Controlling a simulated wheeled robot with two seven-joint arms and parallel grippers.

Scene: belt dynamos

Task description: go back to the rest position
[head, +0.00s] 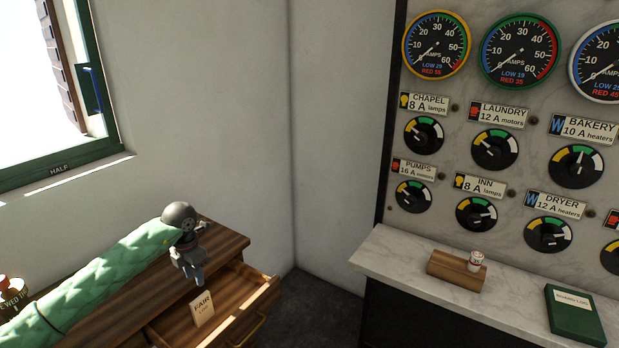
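My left arm, in a green quilted sleeve, reaches in from the left of the head view. Its gripper (196,280) hangs pointing down over the wooden cabinet's open drawer (262,300). I cannot tell whether its fingers are open or shut. A cream card reading "FAIR" (202,309) stands upright just below the fingertips, at the drawer; I cannot tell whether they touch. My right gripper is out of view.
The wooden cabinet top (215,240) lies under my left arm, below a green-framed window (60,172). At right, a marble shelf (400,262) holds a wooden block (450,268), a small white cylinder (476,258) and a green book (574,315). A marble panel (450,145) carries dials and gauges.

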